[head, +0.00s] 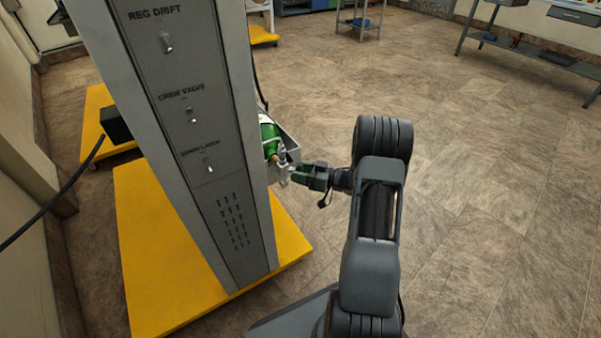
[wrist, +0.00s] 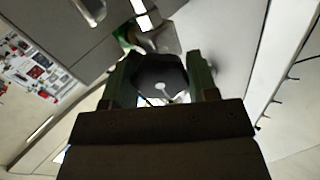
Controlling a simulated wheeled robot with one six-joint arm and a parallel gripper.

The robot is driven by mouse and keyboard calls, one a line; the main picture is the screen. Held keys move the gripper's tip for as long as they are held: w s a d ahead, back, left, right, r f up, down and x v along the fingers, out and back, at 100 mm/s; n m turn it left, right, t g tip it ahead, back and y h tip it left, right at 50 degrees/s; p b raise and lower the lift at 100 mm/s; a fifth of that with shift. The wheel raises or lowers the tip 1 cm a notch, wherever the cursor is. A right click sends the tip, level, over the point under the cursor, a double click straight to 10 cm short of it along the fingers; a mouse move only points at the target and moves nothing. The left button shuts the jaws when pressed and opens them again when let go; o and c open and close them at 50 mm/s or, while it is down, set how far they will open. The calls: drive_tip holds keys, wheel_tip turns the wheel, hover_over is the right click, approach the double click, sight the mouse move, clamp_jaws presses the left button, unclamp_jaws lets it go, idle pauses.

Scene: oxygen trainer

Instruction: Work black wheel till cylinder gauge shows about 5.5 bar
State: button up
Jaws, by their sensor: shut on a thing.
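In the wrist view the black wheel (wrist: 160,74) sits between the two green-grey fingers of my gripper (wrist: 160,82), which is shut on it. A light spot shows at the wheel's centre. In the head view my gripper (head: 293,174) reaches left to the valve at the side of the grey panel column. The wheel cannot be made out there. The green cylinder (head: 269,137) stands in a grey holder behind the valve, partly hidden by the column. I cannot make out the cylinder gauge or its reading in either view.
The grey panel column (head: 205,130) with labelled switches stands on a yellow base (head: 150,260), close left of my arm. A dark cable (head: 55,205) runs at the left. Open tiled floor lies to the right, with a bench (head: 540,50) at the back right.

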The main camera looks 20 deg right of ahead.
drive_tip(key=n, duration=0.3)
drive_tip(key=o, duration=0.9)
drive_tip(key=p+v, duration=0.3)
drive_tip(key=v, duration=1)
drive_tip(key=shift+s+d, duration=0.25)
drive_tip(key=shift+d, duration=0.05)
